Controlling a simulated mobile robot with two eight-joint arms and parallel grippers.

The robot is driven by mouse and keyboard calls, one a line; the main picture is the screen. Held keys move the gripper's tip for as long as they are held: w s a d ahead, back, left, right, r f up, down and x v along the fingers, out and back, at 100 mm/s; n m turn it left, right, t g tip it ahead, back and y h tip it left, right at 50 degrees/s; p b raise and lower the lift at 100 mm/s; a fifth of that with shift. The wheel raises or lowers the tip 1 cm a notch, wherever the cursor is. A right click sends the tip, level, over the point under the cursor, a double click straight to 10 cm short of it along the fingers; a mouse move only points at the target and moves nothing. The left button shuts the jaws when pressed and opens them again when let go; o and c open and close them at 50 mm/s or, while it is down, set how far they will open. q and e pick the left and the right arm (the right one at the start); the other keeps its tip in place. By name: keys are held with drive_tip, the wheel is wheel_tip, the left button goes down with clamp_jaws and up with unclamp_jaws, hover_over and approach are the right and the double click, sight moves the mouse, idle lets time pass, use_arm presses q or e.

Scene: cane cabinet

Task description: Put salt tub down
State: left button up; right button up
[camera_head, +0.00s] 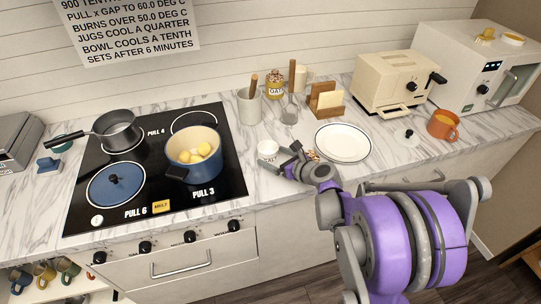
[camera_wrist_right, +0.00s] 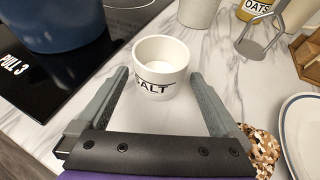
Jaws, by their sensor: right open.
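The salt tub (camera_wrist_right: 160,68) is a small white open-topped cup with SALT lettered on its side. It stands upright on the marble counter in the right wrist view, and it also shows in the head view (camera_head: 267,149). My right gripper (camera_wrist_right: 160,83) is open, with one finger on each side of the tub and a visible space between the fingers and its wall. In the head view my right gripper (camera_head: 283,162) reaches in low from the right, just beside the tub. My left gripper is not in view.
A blue pot (camera_head: 193,154) with yellow lumps stands on the black hob (camera_head: 150,150) to the left. A white plate (camera_head: 343,142) lies to the right. A utensil crock (camera_head: 249,106) and an oats jar (camera_head: 276,86) stand behind. A patterned bundle (camera_wrist_right: 262,150) lies beside the right finger.

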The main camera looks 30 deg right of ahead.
drive_tip(key=v, duration=0.9)
drive_tip(key=shift+s, duration=0.1)
drive_tip(key=a+n, duration=0.2)
drive_tip(key=s+a+f+n+g, duration=0.1)
drive_tip(key=a+n, duration=0.1)
drive_tip(key=s+a+n+g+y, duration=0.1)
drive_tip(key=a+n, duration=0.2)
drive_tip(key=shift+s+f, duration=0.25)
drive_tip(key=shift+f, duration=0.05)
drive_tip(key=s+a+f+n+g+h, duration=0.1)
drive_tip(key=s+a+n, duration=0.4)
drive_tip(key=n, duration=0.8)
drive_tip(key=s+a+f+n+g+h, duration=0.2)
drive_tip(key=s+a+f+n+g, duration=0.1)
drive_tip(key=s+n, duration=0.7)
drive_tip(key=a+n+g, duration=0.1)
drive_tip(key=n, duration=0.3)
drive_tip(key=shift+s+a+g, duration=0.35)
drive_tip(key=shift+a+g, duration=0.05)
